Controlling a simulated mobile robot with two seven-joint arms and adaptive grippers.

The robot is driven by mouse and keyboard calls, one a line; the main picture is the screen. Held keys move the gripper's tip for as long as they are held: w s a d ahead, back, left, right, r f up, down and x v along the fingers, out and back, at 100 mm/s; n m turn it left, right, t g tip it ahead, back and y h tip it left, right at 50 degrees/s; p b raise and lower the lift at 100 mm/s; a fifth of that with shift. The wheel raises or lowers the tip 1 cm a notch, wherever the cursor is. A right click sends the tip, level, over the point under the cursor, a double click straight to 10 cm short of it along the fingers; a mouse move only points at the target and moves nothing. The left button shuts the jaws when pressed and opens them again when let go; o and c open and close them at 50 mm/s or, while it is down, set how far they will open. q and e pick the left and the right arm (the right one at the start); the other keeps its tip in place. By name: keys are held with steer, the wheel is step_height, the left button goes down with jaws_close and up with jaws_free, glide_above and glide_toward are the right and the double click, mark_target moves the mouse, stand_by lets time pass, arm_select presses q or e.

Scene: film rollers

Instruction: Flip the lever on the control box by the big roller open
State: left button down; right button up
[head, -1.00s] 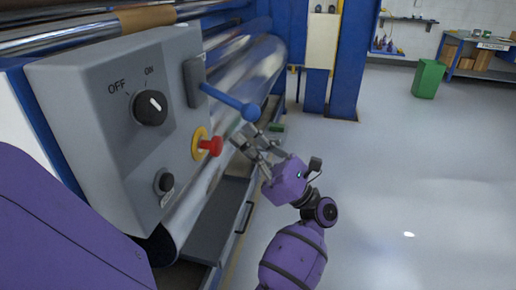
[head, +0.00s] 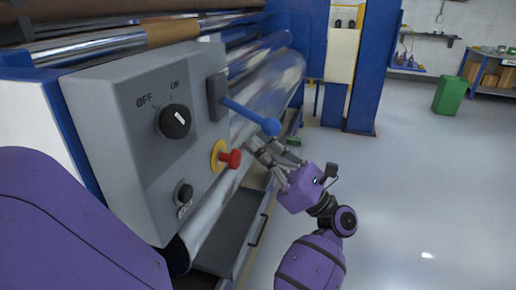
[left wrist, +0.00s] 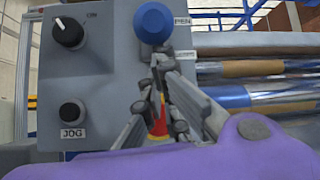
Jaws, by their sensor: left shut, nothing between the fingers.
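The grey control box (head: 135,118) stands on the left in the head view, beside the big shiny roller (head: 268,82). Its lever has a blue rod and ball end (head: 271,127) and sticks out to the right and slightly down from a dark mount (head: 217,97). In the left wrist view the blue ball (left wrist: 153,22) is at top centre, partly covering a label ending in "PEN". My left gripper (head: 262,147) is just below the ball. It is shut and empty; its fingertips (left wrist: 162,68) lie under the ball. Whether they touch it I cannot tell. My right gripper is not seen.
The box carries an OFF/ON knob (head: 174,121), a red button on a yellow ring (head: 231,159) and a black JOG knob (left wrist: 73,112). A grey drawer-like tray (head: 232,232) lies below the roller. The floor to the right is clear; a green bin (head: 449,95) stands far back.

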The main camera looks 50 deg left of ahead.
mark_target(278, 129)
arm_select(q)
steer(key=shift+w+d+r, duration=0.1)
steer(key=d+r+h, duration=0.1)
steer(key=w+d+r+t+h+b, duration=0.1)
steer(key=r+h, duration=0.1)
steer(key=d+r+h+b, duration=0.1)
steer(key=h, duration=0.1)
steer(key=shift+w+r+n+t, duration=0.3)
steer(key=shift+r, duration=0.05)
steer(key=shift+w+d+r+b, duration=0.1)
steer(key=shift+d+r+b, duration=0.1)
steer(key=shift+r, duration=0.7)
steer(key=shift+w+d+r+b, duration=0.1)
steer(key=shift+w+r+b, duration=0.05)
steer(key=shift+r, duration=0.8)
steer(key=shift+w+d+r+b, duration=0.1)
steer(key=shift+r+b, duration=0.1)
steer(key=shift+r, duration=0.8)
steer(key=v, duration=1.2)
steer(key=shift+f, duration=0.4)
